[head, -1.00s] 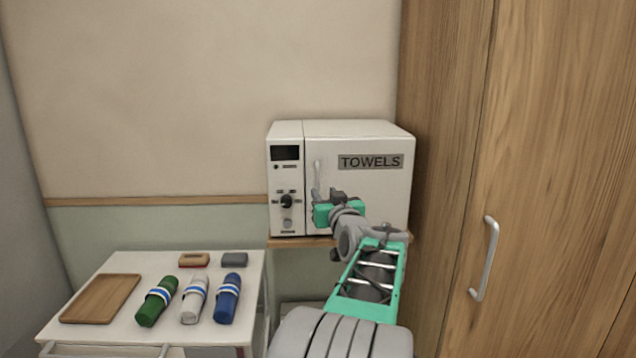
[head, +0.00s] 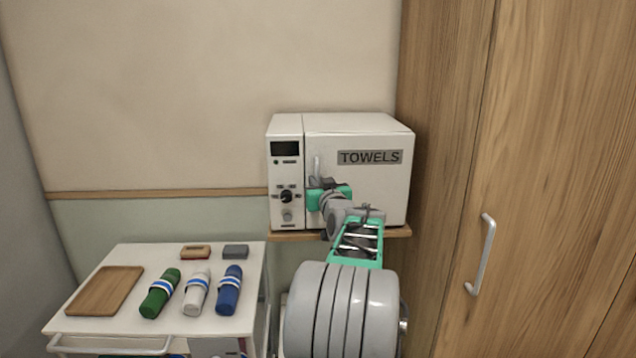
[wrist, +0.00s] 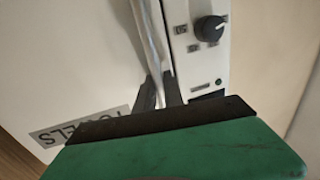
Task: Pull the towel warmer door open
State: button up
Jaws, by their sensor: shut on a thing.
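The towel warmer (head: 285,207) is a white box on a wooden shelf, with a dark display and knob on its left panel. Its white door (head: 375,190) carries a TOWELS label and looks closed in the head view. The upright pale door handle (head: 317,166) is near the door's left edge, and its lower part is hidden by my gripper (head: 321,184). In the wrist view the handle (wrist: 146,40) runs down between the fingers of my gripper (wrist: 162,92), which is shut on it. The knob (wrist: 210,28) shows beside it.
A white trolley (head: 80,322) at lower left holds a wooden board (head: 106,291), several rolled towels and two small blocks. A tall wooden wardrobe (head: 540,150) with a metal handle stands close on the warmer's right. The wall is behind.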

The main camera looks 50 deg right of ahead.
grip_shut()
dwell(0.9)
